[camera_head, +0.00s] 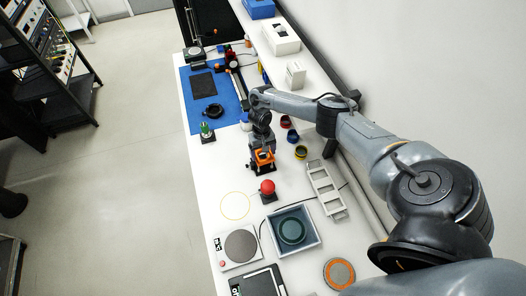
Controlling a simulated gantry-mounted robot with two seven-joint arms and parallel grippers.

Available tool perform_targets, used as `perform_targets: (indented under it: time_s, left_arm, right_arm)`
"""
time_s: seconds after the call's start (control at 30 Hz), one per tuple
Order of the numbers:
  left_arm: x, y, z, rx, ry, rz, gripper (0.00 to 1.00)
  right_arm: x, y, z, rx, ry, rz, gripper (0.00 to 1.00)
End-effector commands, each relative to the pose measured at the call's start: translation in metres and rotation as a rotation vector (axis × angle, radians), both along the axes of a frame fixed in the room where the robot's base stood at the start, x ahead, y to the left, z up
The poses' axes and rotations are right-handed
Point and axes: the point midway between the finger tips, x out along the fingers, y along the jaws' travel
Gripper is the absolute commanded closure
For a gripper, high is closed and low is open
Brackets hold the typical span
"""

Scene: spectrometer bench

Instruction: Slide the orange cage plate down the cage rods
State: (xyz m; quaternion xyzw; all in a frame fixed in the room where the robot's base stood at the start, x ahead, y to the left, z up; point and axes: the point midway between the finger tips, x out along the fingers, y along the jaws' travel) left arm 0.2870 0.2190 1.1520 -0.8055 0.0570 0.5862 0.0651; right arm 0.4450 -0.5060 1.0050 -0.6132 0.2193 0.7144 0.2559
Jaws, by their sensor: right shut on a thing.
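The orange cage plate (264,156) shows as a small orange piece right below my right gripper (262,149). My right gripper points down from the wrist and is shut on the orange cage plate. A dark base (257,169) shows under the plate on the white bench. The cage rods are too small and too covered by the gripper to make out, so I cannot tell how far along them the plate sits. My left gripper is not in view.
A red-topped button (267,187) stands just in front of the plate. A blue-grey tray (312,238) with a green ring, a round-plated scale (240,245) and a grey rack (326,190) lie nearer. A blue mat (228,107) with parts lies behind. The bench's left strip is mostly clear.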

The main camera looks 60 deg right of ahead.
Motion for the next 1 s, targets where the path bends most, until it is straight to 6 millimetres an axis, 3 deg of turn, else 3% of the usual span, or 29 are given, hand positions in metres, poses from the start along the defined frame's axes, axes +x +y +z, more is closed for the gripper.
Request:
perform_targets:
  time_s: [0.17,1.0]
  left_arm:
    - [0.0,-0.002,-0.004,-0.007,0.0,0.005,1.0]
    - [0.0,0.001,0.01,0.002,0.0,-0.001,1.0]
  right_arm:
    - [0.0,0.0,-0.006,0.0,0.0,-0.001,0.55]
    - [0.004,0.004,0.006,0.001,-0.001,0.008,0.55]
